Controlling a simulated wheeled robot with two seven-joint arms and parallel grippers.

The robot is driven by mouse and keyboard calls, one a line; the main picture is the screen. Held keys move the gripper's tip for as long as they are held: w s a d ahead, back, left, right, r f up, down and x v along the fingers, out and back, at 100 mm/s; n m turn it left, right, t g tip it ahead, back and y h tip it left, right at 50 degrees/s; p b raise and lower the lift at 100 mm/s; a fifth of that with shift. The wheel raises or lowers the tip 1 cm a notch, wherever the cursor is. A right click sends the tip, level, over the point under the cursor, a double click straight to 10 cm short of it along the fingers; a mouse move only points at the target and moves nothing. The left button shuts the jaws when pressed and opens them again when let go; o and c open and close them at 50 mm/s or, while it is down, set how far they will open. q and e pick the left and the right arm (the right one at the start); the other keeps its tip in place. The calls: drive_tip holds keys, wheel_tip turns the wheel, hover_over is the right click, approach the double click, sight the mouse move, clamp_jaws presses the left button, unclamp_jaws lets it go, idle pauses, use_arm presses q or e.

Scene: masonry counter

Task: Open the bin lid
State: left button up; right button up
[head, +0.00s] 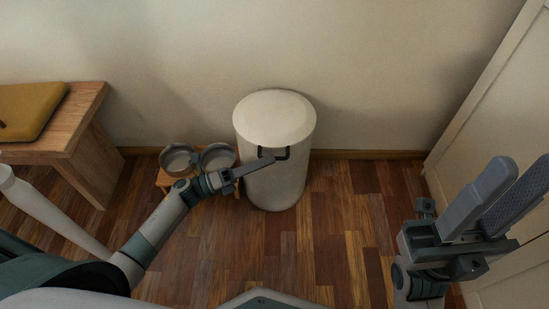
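The white cylindrical bin (282,190) stands on the floor against the wall. Its domed lid (275,115) is down on top. A black bracket-shaped handle (287,152) sticks out at the front just below the lid. My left gripper (268,161) reaches in from the left, in front of the bin, with its fingertips at the left end of the handle. Its fingers line up in this view, so I cannot tell their gap or whether they touch the handle. My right gripper (505,178) is at the far right, away from the bin, pointing up, fingers apart and empty.
A small wooden stand with two metal bowls (217,157) is left of the bin, close by my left gripper. A wooden bench (85,125) with a mustard cushion (28,110) is at the left. A pale panelled door (490,110) is at the right. Floor right of the bin is clear.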

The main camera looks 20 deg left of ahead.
use_arm(q)
drive_tip(key=shift+x, duration=1.6)
drive_tip(key=shift+c, duration=0.3)
clamp_jaws()
